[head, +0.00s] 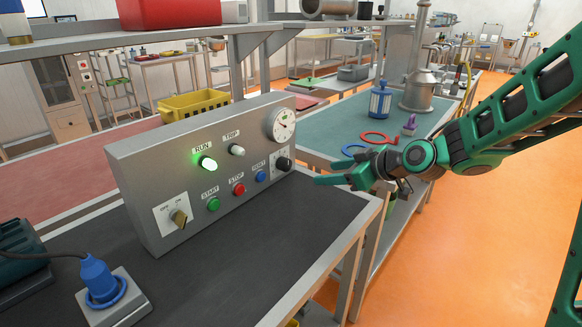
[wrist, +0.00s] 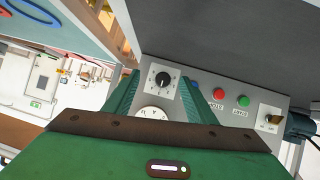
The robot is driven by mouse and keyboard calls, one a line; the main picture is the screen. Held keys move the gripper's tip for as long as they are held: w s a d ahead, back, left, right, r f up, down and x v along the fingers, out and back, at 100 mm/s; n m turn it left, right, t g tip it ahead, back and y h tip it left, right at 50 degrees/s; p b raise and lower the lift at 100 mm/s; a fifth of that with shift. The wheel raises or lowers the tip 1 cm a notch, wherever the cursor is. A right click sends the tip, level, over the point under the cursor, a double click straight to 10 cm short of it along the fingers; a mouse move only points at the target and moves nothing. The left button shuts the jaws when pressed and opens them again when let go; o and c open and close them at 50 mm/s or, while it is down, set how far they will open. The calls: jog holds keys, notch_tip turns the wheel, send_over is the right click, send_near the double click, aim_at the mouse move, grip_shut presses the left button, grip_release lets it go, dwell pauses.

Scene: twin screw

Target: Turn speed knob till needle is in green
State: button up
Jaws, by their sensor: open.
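The grey control panel (head: 130,165) stands on the dark bench. Its black speed knob (head: 284,163) is at the lower right end, below the round white gauge (head: 282,125). The gauge needle is too small to read against the green. My gripper (head: 323,173) is open and empty, to the right of the knob and apart from it in the head view. In the wrist view the knob (wrist: 163,79) shows between my two green fingers, on its white plate. The gauge (wrist: 151,112) is partly hidden by my gripper there.
The panel also has a lit green RUN lamp (head: 208,163), a TRIP lamp (head: 237,150), green (head: 213,204), red (head: 239,188) and blue (head: 261,176) buttons, and a selector switch (head: 179,218). A blue plug (head: 97,279) sits at front left. The bench before the panel is clear.

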jog(key=n+y, duration=0.1)
jog(key=y, duration=0.1)
send_near(288, 165)
jog(key=shift+t, duration=0.4)
jog(key=x, duration=0.9)
jog(key=shift+s+a+f, duration=0.1)
jog(key=shift+a+f, duration=0.05)
jog(key=shift+f, duration=0.15)
jog(key=c, duration=1)
